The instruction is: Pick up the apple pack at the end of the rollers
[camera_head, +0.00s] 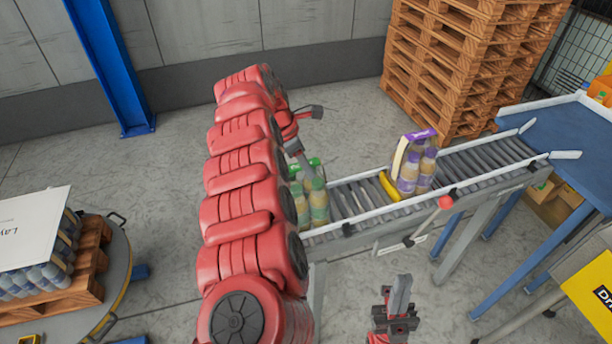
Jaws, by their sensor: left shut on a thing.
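The apple pack (318,203), bottles with green caps and pale yellow-green contents, is upright at the near left end of the rollers (351,198). My red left arm hides its left side. My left gripper (299,160) is at the top of the pack and shut on it. The fingertips are partly hidden, and I cannot tell whether the pack's base touches the rollers. My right gripper (398,294) is low in front of the conveyor, apart from the pack. Whether its fingers are open or shut is unclear.
Stacked pallets (462,65) stand behind. At left, a loaded pallet (92,262) sits on a round turntable (118,268). A blue post (112,65) stands at the back.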

